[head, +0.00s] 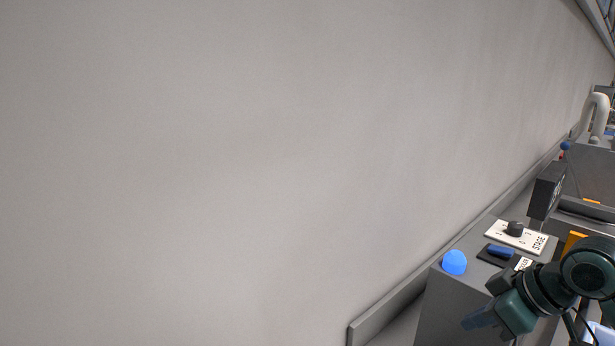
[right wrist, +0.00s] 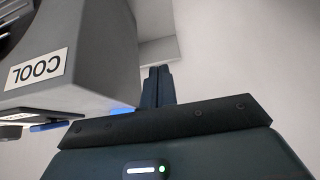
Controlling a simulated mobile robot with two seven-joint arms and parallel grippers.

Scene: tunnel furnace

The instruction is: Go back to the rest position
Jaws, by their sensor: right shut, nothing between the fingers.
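My right gripper (head: 480,318) is at the lower right of the head view, in front of the grey control console (head: 452,297). In the right wrist view its fingers (right wrist: 157,87) are together with nothing between them. The gripper is beside the console's grey side (right wrist: 100,60), and I cannot tell how large the gap is. My left gripper is not in view.
The console top carries a blue dome button (head: 454,262), a black knob (head: 515,228) on a white plate marked STAGE, and a blue switch (head: 500,251). A dark box (head: 546,190) stands behind them. A plain grey wall (head: 230,150) fills most of the head view.

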